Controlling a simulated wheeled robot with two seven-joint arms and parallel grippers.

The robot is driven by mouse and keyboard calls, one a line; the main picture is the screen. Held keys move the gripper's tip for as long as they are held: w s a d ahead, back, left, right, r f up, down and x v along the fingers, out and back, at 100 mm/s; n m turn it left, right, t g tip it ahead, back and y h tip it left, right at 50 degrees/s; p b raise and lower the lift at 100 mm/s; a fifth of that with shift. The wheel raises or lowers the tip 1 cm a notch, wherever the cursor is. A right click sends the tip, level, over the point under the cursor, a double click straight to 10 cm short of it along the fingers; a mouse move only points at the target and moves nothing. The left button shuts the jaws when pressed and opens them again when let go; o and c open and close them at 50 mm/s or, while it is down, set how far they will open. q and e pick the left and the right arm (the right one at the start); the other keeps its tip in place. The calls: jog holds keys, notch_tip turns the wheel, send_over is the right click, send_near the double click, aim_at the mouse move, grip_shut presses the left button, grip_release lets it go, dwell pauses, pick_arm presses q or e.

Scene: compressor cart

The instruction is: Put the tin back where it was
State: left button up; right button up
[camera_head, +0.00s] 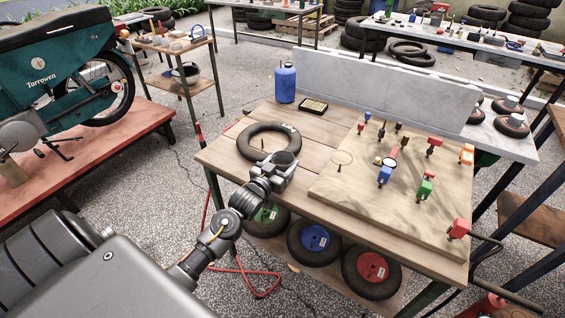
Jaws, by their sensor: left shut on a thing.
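My left gripper (282,170) reaches in over the near left part of the wooden workbench (222,158). It is shut on a small round grey thing (288,158), which looks like the tin; the fingers hide much of its side. The held thing is beside the near right edge of a black tyre (248,144) lying on the bench, and I cannot tell whether it touches the bench. My right gripper is not in view.
A wooden board (345,195) carries several red, blue, green and orange clamp-like pieces. A blue bottle (285,84) and a dark tray (313,105) stand at the back. A grey upright panel (385,85) closes the far side. Wheels with coloured hubs (315,238) sit below.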

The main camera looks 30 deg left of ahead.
pick_arm(q)
jog(key=shift+f, duration=0.15)
jog(key=o, duration=1)
